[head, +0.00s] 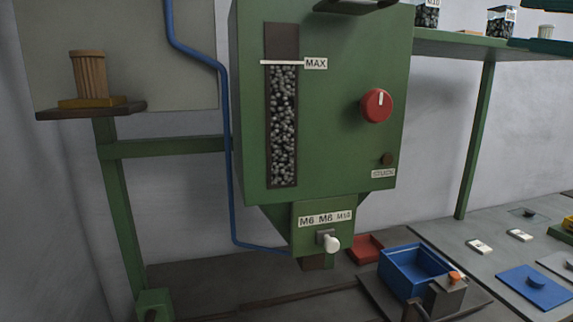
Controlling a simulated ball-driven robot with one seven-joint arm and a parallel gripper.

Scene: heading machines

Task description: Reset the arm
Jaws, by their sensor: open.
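My arm and gripper do not show in the head view. The green heading machine (340,130) fills the middle of the view. Its window (283,120) shows dark, rounded pieces filled up to about the MAX line. A red knob (376,105) is on its front, with its white mark pointing up.
A blue bin (412,270) and a red tray (366,248) stand below the machine, beside a grey block with an orange top (446,293). A small shelf (90,112) at left holds a wooden cup (90,73). A green shelf (480,45) with jars is at upper right.

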